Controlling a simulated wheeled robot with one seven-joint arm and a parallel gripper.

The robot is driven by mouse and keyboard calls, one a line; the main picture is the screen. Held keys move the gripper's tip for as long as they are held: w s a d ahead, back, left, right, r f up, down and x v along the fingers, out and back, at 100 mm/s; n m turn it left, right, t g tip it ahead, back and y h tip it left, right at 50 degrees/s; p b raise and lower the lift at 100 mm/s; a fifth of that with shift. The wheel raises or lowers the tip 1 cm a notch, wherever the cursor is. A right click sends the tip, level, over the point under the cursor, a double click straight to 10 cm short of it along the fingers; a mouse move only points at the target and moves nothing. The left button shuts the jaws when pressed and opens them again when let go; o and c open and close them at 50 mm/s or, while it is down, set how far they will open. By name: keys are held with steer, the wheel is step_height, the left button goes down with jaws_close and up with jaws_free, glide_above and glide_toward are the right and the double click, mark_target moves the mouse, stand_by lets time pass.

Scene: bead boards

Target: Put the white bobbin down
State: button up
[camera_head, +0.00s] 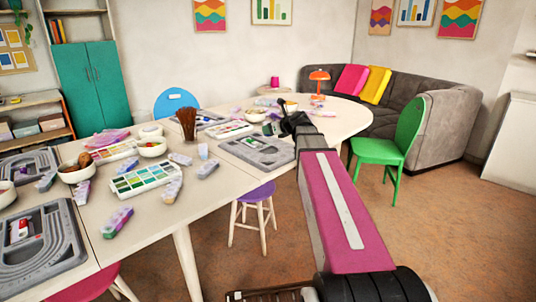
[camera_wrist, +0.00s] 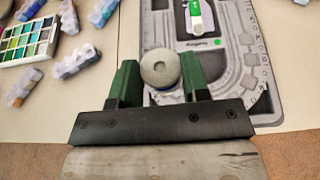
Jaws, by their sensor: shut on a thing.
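In the head view my gripper (camera_head: 273,128) is at the far edge of a grey bead board (camera_head: 262,158), and I cannot make out the bobbin there. In the wrist view the bobbin overlaps the left part of this grey board (camera_wrist: 225,97). I cannot tell whether it touches the board. A bit of blue shows just under the bobbin.
A white and green tool or tube (camera_wrist: 196,16) lies on the board. Left of it are a paint palette (camera_head: 146,179), several clear bead boxes (camera_head: 208,169), white bowls and a brush cup (camera_head: 188,130). Another grey board (camera_head: 62,245) lies at the near left.

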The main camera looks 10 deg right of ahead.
mark_target(272, 145)
steer(key=w+f, duration=0.2)
steer(key=w, duration=0.1)
steer(key=w+d+f+n+g+y, duration=0.1)
steer(key=w+f, duration=0.2)
steer(key=w+d+f+n, duration=0.1)
steer(key=w+f, duration=0.2)
steer(key=shift+w+d+f+g+y, duration=0.1)
steer(key=shift+w+g+y, duration=0.2)
steer(key=shift+y, duration=0.1)
steer(key=shift+f, duration=2.05)
steer(key=o, duration=0.9)
steer(key=shift+r, duration=0.1)
